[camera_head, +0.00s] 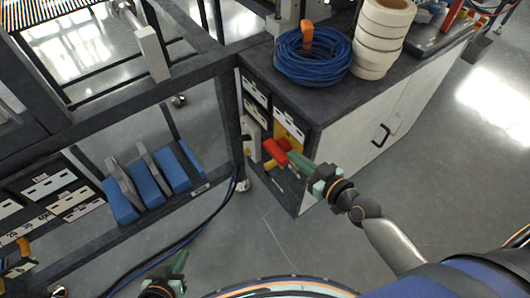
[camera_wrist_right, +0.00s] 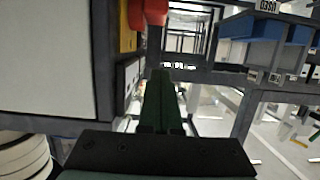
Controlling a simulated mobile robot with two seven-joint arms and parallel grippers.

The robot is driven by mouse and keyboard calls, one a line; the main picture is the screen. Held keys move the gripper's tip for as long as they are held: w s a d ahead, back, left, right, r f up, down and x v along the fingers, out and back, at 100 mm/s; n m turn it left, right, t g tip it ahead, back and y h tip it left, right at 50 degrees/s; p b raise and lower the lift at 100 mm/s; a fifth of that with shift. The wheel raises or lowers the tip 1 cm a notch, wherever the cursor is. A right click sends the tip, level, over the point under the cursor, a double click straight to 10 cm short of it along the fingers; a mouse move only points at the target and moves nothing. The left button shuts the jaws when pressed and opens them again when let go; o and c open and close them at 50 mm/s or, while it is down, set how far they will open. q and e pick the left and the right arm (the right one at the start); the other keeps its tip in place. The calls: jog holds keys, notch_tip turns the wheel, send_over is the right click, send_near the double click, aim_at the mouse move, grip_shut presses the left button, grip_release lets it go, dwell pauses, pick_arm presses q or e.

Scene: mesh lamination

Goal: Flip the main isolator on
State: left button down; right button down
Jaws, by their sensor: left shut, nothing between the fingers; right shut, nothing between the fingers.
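The main isolator shows as a red handle (camera_head: 277,147) by a yellow plate (camera_head: 288,126) on the end face of the cabinet. In the right wrist view the red handle (camera_wrist_right: 155,11) and the yellow plate (camera_wrist_right: 130,28) are at the top, cut off by the frame edge. My right gripper (camera_head: 292,156) is shut and empty, its green fingers right by the red handle; I cannot tell if they touch. Its fingers also show in the right wrist view (camera_wrist_right: 160,80), just below the handle. My left gripper (camera_head: 180,261) is shut and empty, low over the floor.
The cabinet top (camera_head: 265,59) holds a blue cable coil (camera_head: 312,58) and a stack of pale rolls (camera_head: 381,35). A dark frame with blue blocks (camera_head: 171,169) stands at the left. Cables (camera_head: 187,240) run along the floor. Open floor lies in front of the cabinet.

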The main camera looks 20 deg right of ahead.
pick_arm(q)
jog(key=shift+w+a+r, duration=0.1)
jog(key=shift+w+r, duration=0.05)
pick_arm(e)
jog(key=shift+w+a+r, duration=0.1)
jog(key=shift+w, duration=0.05)
jog(key=b, duration=0.1)
send_over(272, 151)
notch_tip(272, 151, down, 3)
jog(key=shift+w+a+r, duration=0.1)
jog(key=shift+r, duration=0.1)
jog(key=f+b, duration=0.2)
jog(key=f, duration=0.1)
jog(key=shift+s+f, duration=0.2)
jog(key=shift+f, duration=0.3)
jog(key=shift+r+p, duration=0.25)
jog(key=shift+p, duration=0.45)
pick_arm(q)
jog(key=shift+f, duration=0.55)
pick_arm(e)
jog(key=shift+w+f, duration=0.1)
